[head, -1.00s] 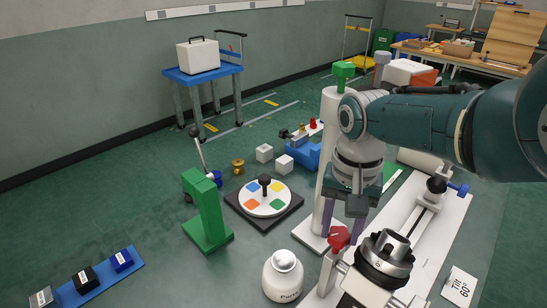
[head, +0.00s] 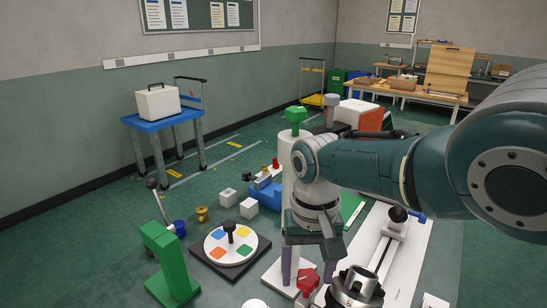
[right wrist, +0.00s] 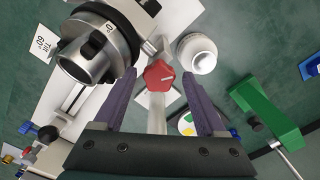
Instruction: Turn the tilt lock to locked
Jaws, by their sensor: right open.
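The tilt lock is a red knob (head: 307,280) with a white mark on it, on a pale post beside a silver and black tilting chuck (head: 355,288). In the right wrist view the red knob (right wrist: 159,76) lies between the tips of my fingers, with gaps on both sides. My right gripper (head: 308,278) points down at the knob and is open and empty; it also shows in the right wrist view (right wrist: 160,80). The chuck (right wrist: 98,45) stands close to one finger there. My left gripper is out of view.
A card reading "TILT 60" (right wrist: 43,43) lies by the chuck. A green stand (head: 168,262), a disc with coloured patches (head: 230,243) and a tall white column (head: 287,175) stand to the left.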

